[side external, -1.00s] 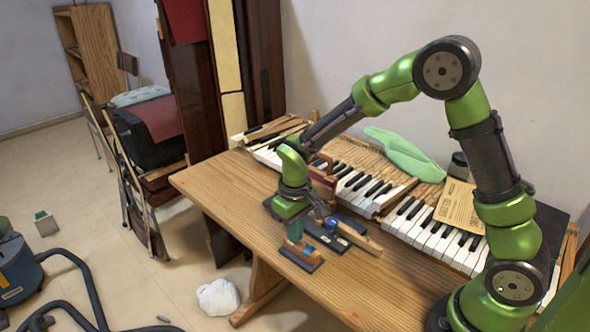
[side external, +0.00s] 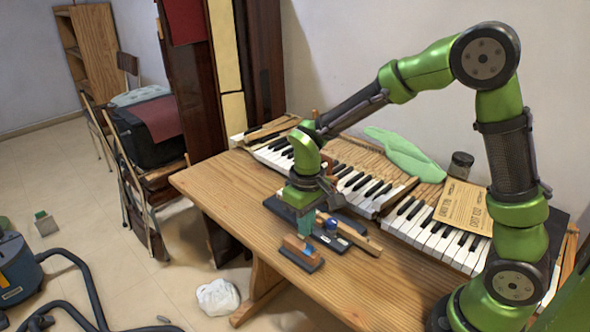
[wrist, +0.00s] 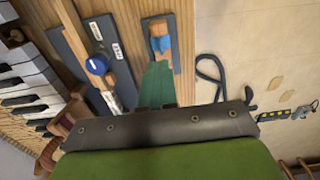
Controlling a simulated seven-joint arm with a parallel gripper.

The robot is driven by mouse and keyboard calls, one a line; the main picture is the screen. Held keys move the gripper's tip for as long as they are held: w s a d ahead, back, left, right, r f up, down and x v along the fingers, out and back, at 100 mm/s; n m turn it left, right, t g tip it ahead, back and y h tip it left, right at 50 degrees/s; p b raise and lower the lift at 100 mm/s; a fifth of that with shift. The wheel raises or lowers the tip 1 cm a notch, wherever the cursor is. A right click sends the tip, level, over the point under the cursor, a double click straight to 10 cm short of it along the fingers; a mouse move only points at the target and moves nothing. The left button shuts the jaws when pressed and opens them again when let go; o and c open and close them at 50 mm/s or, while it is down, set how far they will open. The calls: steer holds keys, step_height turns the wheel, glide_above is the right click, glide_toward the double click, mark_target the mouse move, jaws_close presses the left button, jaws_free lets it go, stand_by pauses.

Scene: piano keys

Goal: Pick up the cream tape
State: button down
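I cannot pick out a cream tape with certainty in either view. My gripper (side external: 305,222) points down over the wooden table, just above a wooden block on a dark base (side external: 302,253). In the wrist view its teal finger (wrist: 156,86) reaches toward the same block (wrist: 160,42), which has a blue patch on top. Only one teal finger shape shows clearly, so its opening is unclear. I see nothing held. A blue round piece (wrist: 97,64) sits on a wooden strip beside the block; a small pale patch (wrist: 113,102) shows at the strip's lower end.
Dark flat plates (wrist: 75,55) lie around the strip. Piano keys (side external: 440,240) line the table's back, with a green cloth (side external: 405,157), a printed card (side external: 463,207) and a jar (side external: 460,165). The wooden table (side external: 225,190) is bare at left and at front right.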

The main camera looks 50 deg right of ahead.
steer(key=s+d+r, duration=0.1)
steer(key=s, duration=1.2)
steer(key=shift+d+r, duration=0.4)
steer(key=shift+r, duration=1.35)
steer(key=shift+r, duration=1.35)
